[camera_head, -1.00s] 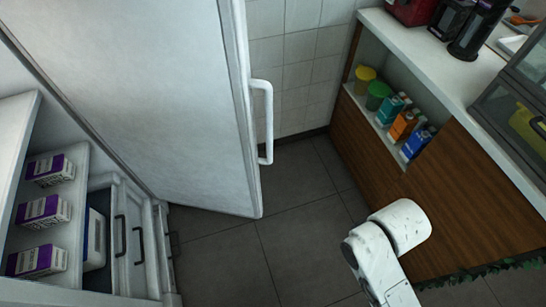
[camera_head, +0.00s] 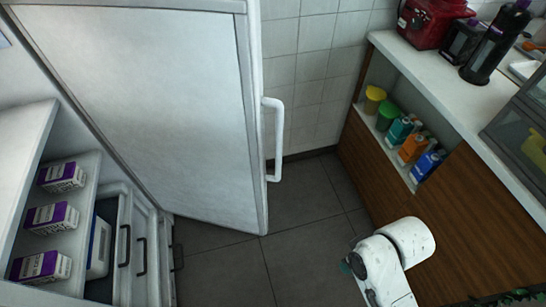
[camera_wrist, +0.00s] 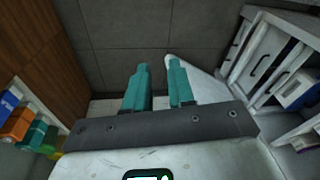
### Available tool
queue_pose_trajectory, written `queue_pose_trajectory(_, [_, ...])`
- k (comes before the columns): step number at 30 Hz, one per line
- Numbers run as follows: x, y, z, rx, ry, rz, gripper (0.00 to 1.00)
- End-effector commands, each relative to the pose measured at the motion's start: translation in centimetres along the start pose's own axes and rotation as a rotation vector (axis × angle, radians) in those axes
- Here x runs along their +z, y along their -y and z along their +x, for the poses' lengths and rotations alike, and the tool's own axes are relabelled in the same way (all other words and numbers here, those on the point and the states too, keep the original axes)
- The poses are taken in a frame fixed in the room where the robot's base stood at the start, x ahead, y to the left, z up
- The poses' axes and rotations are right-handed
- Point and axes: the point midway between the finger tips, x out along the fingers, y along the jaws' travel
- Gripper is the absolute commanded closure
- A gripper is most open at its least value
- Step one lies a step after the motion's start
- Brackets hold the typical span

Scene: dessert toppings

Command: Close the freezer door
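The white freezer door (camera_head: 150,110) stands wide open in the head view, with its white vertical handle (camera_head: 279,140) on the right edge. The open freezer (camera_head: 75,235) is at the lower left, with boxes on its shelves. My gripper (camera_wrist: 159,64) shows in the wrist view with two teal fingers apart and nothing between them. A pale panel (camera_wrist: 200,82), which looks like part of the door, lies just beyond the right finger; I cannot tell whether they touch. In the head view my arm is right of the door, and the fingers are mostly hidden.
A wooden counter (camera_head: 440,225) with a white top stands on the right. Its open niche holds colored bottles (camera_head: 414,147) and tubs (camera_head: 387,115). Inside the freezer are purple-and-white boxes (camera_head: 52,216) and drawers (camera_head: 138,255). Dark tiled floor (camera_head: 305,205) is clear between door and counter.

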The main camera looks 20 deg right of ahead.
Motion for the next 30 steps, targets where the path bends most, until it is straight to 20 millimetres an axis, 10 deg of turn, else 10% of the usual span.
queue_pose_trajectory(8, [-10.9, 1.4, 1.8, -0.369, -0.401, -0.295, 0.56])
queue_pose_trajectory(15, [-20.6, -0.6, -3.2, -0.489, -0.939, -0.462, 0.56])
queue_pose_trajectory(22, [-25.1, -3.5, -8.4, -0.451, -1.285, -0.508, 0.56])
queue_pose_trajectory(30, [-26.9, -3.1, -9.3, -0.441, -1.348, -0.515, 0.56])
